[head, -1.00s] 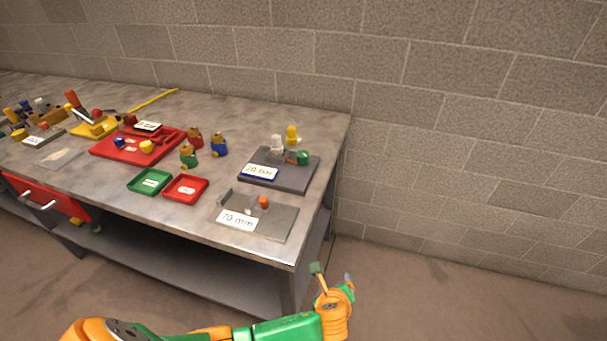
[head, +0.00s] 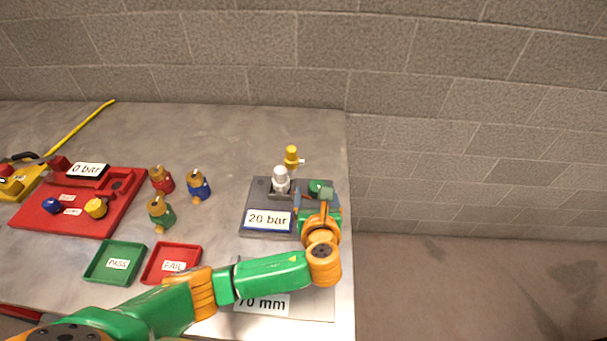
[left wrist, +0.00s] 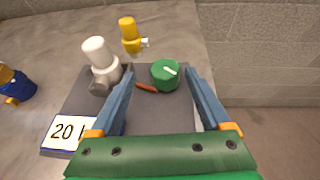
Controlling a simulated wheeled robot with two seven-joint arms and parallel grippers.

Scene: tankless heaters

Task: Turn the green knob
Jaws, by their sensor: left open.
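My right gripper is not in view.
A white fitting (left wrist: 101,65) stands left of the knob, with a yellow valve (left wrist: 129,35) behind. The 20 bar sign (head: 267,220) is at the plate's front left. Green (head: 115,262) and red (head: 172,263) trays lie farther left. A block wall (head: 450,140) is behind.

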